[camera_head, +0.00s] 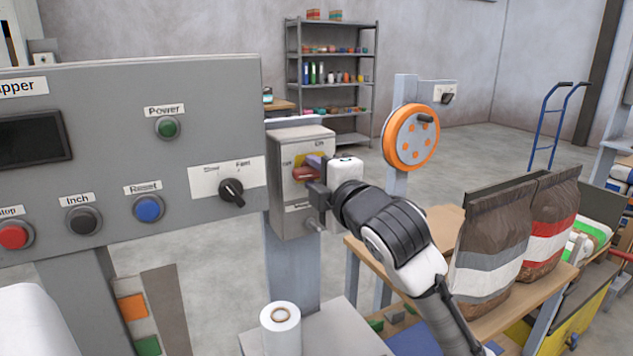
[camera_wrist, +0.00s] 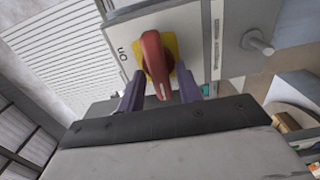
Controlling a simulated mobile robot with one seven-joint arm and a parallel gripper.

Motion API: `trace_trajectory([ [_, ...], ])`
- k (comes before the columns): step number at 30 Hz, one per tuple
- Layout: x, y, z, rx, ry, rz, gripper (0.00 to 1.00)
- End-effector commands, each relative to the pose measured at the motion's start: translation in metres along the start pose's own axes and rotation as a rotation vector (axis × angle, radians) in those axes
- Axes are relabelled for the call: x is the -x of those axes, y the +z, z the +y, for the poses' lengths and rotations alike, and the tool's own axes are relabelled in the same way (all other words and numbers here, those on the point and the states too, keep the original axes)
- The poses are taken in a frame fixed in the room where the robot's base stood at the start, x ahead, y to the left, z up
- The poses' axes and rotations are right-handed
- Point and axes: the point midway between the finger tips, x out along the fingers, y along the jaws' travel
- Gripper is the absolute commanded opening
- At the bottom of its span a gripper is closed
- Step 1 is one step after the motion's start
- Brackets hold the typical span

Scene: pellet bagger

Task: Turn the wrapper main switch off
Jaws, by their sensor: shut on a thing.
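The main switch box (camera_head: 289,215) is a grey box on a post, right of the large control panel. Its red rotary handle (camera_head: 303,174) sits on a yellow plate (camera_head: 318,156). The handle lies roughly level, crosswise to the "On" label above it; another label at its left is hard to read. My gripper (camera_head: 313,171) reaches in from the right and is shut on the handle. In the wrist view the red handle (camera_wrist: 153,52) stands between the two purple fingers (camera_wrist: 160,86), with "On" at its left. The handle's near end is close to the gripper body.
The control panel (camera_head: 100,100) with buttons and a black selector knob (camera_head: 231,192) is close at left. An orange handwheel (camera_head: 411,137) stands behind at right. Filled bags (camera_head: 495,240) stand on a wooden bench at right. A white roll (camera_head: 281,329) is below the box.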

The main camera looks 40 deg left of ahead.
Motion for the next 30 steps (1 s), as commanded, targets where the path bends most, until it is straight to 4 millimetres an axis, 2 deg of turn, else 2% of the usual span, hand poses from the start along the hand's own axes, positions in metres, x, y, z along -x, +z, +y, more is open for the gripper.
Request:
trace_trajectory([
  [18,-0.0002,-0.0016,-0.0008,0.042,-0.001,0.003,0.12],
  [19,-0.0002,-0.0016,-0.0008,0.042,-0.001,0.003,0.37],
  [20,-0.0002,-0.0015,-0.0008,0.042,-0.001,0.003,0.4],
  [30,0.0042,-0.0002,-0.0006,0.041,0.001,0.0,0.4],
])
